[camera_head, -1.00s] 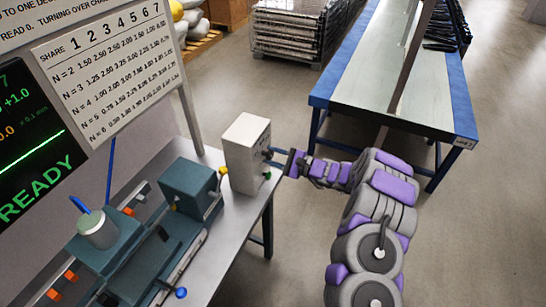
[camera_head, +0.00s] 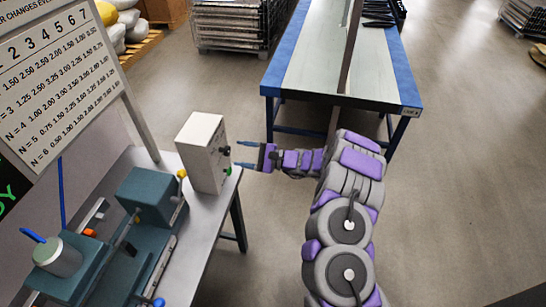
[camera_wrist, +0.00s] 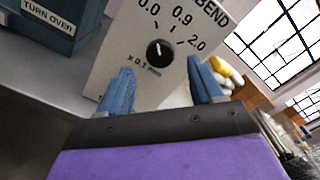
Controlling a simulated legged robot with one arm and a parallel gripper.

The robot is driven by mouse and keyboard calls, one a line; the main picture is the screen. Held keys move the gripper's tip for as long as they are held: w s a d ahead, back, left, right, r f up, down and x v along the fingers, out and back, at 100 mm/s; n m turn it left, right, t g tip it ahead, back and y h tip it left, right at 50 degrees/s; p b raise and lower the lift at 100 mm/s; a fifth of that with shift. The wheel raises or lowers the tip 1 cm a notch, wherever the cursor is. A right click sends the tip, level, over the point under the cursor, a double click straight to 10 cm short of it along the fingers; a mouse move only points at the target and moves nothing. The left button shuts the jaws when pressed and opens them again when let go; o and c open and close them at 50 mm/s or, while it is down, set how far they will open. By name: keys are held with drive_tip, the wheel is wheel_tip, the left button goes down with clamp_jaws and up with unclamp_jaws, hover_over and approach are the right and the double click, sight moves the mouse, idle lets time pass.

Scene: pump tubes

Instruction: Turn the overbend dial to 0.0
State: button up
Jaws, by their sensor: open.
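The overbend dial (camera_wrist: 160,52) is a black round knob on the face of a pale box (camera_head: 203,152), marked 0.0, 0.9 and 2.0. In the wrist view its white pointer line points up and slightly left, toward the 0.0 side. My gripper (camera_wrist: 163,78) has its two blue fingers spread apart, with the dial showing between and beyond them. Nothing is between the fingers. In the head view my gripper (camera_head: 242,155) is just right of the box, facing the dial side with a small gap.
A green button (camera_head: 229,171) is low on the box's dial side. The teal machine (camera_head: 152,197) stands left of the box on the grey bench (camera_head: 190,240). A blue-edged table (camera_head: 340,95) is behind my arm. The floor to the right is clear.

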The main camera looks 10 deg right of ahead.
drive_tip(key=p+v, duration=0.1)
drive_tip(key=v, duration=1.1)
drive_tip(key=shift+d+p, duration=0.35)
drive_tip(key=shift+d, duration=0.05)
drive_tip(key=s+a+r+n+g+h, duration=0.2)
drive_tip(key=s+a+r+n+g, duration=0.3)
drive_tip(key=s+a+r, duration=0.35)
drive_tip(key=s+a+r+n+g+h, duration=0.2)
drive_tip(key=s+a+r+n+g, duration=0.35)
drive_tip(key=s+r, duration=0.5)
drive_tip(key=s+d+n+h, duration=0.25)
drive_tip(key=s+h, duration=0.35)
drive_tip(key=s, duration=0.7)
drive_tip(key=s+d+t+h, duration=0.2)
drive_tip(key=s+d+h, duration=0.5)
drive_tip(key=s+d, duration=0.5)
drive_tip(key=shift+s+d, duration=0.3)
drive_tip(key=shift+d, duration=0.9)
